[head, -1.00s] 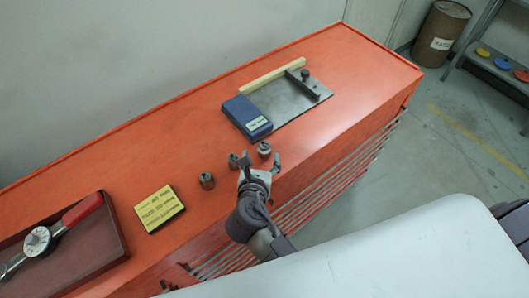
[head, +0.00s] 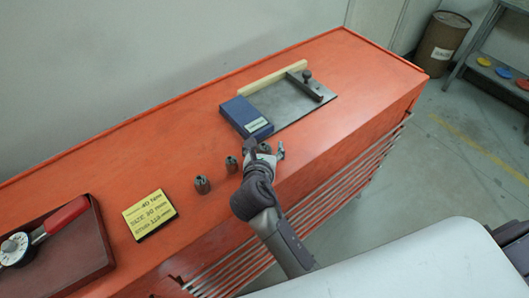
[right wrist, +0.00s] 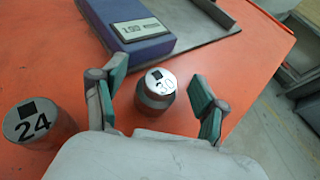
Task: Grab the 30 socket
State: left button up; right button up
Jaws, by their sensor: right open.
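The 30 socket (right wrist: 157,85) stands upright on the orange cabinet top in the right wrist view, its marked top facing up. My right gripper (right wrist: 155,98) is open, with one finger on each side of the socket and gaps between them. In the head view my right gripper (head: 264,152) hides most of this socket. A second socket marked 24 (right wrist: 38,124) stands just left of the left finger; it also shows in the head view (head: 231,164). A third socket (head: 202,185) stands further left, its number unreadable. My left gripper is not in view.
A blue box with a display (head: 246,116) and a metal plate (head: 296,100) lie just beyond the sockets. A yellow note (head: 149,215) and a tray holding a red-handled torque wrench (head: 45,235) are at left. The orange top (head: 130,150) is clear behind.

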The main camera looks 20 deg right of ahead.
jog(key=c, duration=1.3)
grip_shut()
jog(key=shift+r, duration=0.1)
